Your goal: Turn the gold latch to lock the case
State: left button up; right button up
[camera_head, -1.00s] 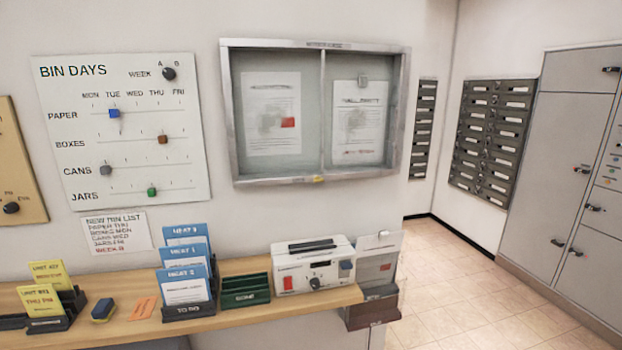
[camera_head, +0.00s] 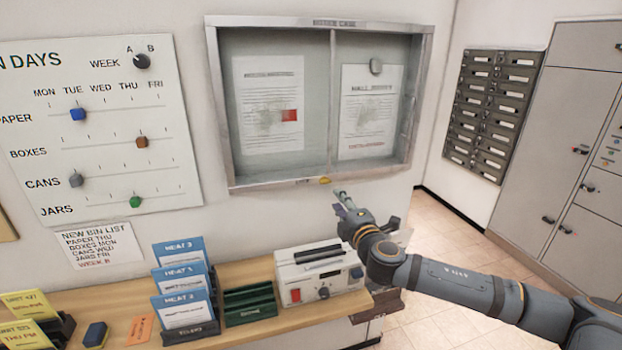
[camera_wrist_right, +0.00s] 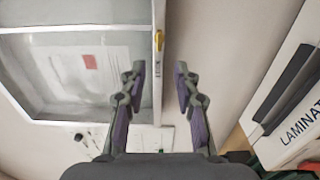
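The notice case (camera_head: 222,120) is a grey-framed wall cabinet with two glass panes and a paper behind each. The small gold latch (camera_head: 325,180) sits at the middle of its bottom frame edge. In the right wrist view the gold latch (camera_wrist_right: 159,40) lies beyond the fingertips, with the case frame running up the picture. My right gripper (camera_head: 340,205) is just below and right of the latch, apart from it. In the right wrist view my right gripper (camera_wrist_right: 160,78) is open and empty, its fingers on either side of the latch's line. My left gripper is not in view.
Below, a wooden shelf (camera_head: 240,330) holds a white laminator (camera_head: 290,275), a green rack (camera_head: 248,303) and blue cards (camera_head: 180,280). A bin-days board (camera_head: 100,100) hangs left of the case. The wall around the latch is clear.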

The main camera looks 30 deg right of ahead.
aim_at(326, 183)
jog(key=p+x, duration=0.1)
jog(key=x, duration=0.3)
jog(key=p+x, duration=0.1)
jog(key=x, duration=0.4)
jog(key=shift+d+r, duration=0.1)
jog(key=shift+r, duration=0.1)
jog(key=shift+w+d+f, duration=0.1)
jog(key=shift+w+f, duration=0.1)
jog(key=shift+w, duration=0.35)
jog(key=shift+c, duration=0.3)
grip_shut()
